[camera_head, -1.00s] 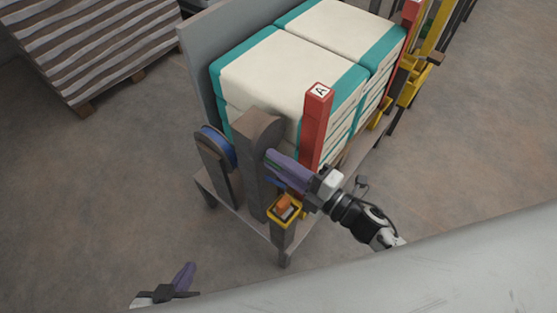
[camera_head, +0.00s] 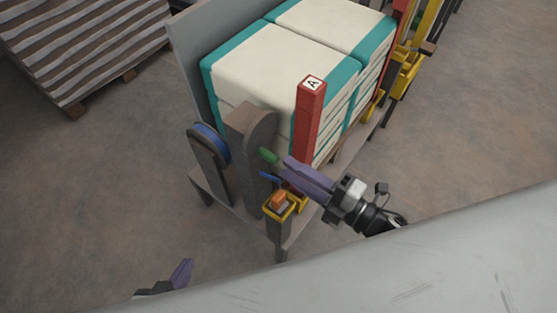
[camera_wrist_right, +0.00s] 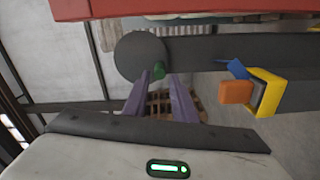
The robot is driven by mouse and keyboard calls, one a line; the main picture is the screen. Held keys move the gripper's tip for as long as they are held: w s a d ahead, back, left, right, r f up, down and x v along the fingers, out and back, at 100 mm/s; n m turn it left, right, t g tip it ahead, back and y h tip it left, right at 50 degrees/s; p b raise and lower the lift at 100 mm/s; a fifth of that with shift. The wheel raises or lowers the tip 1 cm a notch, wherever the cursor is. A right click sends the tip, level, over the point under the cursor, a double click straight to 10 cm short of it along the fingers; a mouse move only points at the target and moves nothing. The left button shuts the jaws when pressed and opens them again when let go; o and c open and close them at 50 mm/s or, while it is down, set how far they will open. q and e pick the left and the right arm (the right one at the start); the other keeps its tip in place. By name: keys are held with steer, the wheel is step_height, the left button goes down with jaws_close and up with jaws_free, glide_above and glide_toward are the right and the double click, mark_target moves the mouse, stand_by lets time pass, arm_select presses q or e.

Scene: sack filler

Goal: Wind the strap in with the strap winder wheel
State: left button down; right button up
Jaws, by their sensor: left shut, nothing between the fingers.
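A grey post with a rounded top (camera_head: 250,135) stands at the near end of the sack stand. A green knob (camera_head: 268,155) sticks out from its right side. In the right wrist view the green knob (camera_wrist_right: 159,69) sits at a dark round disc (camera_wrist_right: 138,52), which looks like the winder wheel. A blue strap reel (camera_head: 210,142) is on the post to the left. My right gripper (camera_head: 288,162) is open and empty, its purple fingertips just short of the knob; they also show in the right wrist view (camera_wrist_right: 153,78). My left gripper (camera_head: 186,264) is shut and empty, low at the left.
A red post marked A (camera_head: 308,125) stands close beside my right gripper. Cream and teal sacks (camera_head: 280,65) are stacked behind. A yellow holder with an orange block (camera_head: 279,204) and a blue piece lie just below the gripper.

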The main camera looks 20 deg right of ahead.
steer(key=v, duration=0.4)
stand_by(0.7)
steer(key=shift+w, duration=0.1)
steer(key=d+f+m+h, duration=0.3)
steer(key=f+m+h, duration=0.45)
steer(key=m, duration=0.65)
steer(key=s+a+f+m+g, duration=0.2)
steer(key=s+f+m+g, duration=0.3)
steer(key=s+f+m, duration=0.1)
steer(key=shift+s+f+m+g+h, duration=0.3)
steer(key=shift+s+m+h, duration=0.25)
steer(key=shift+s, duration=0.45)
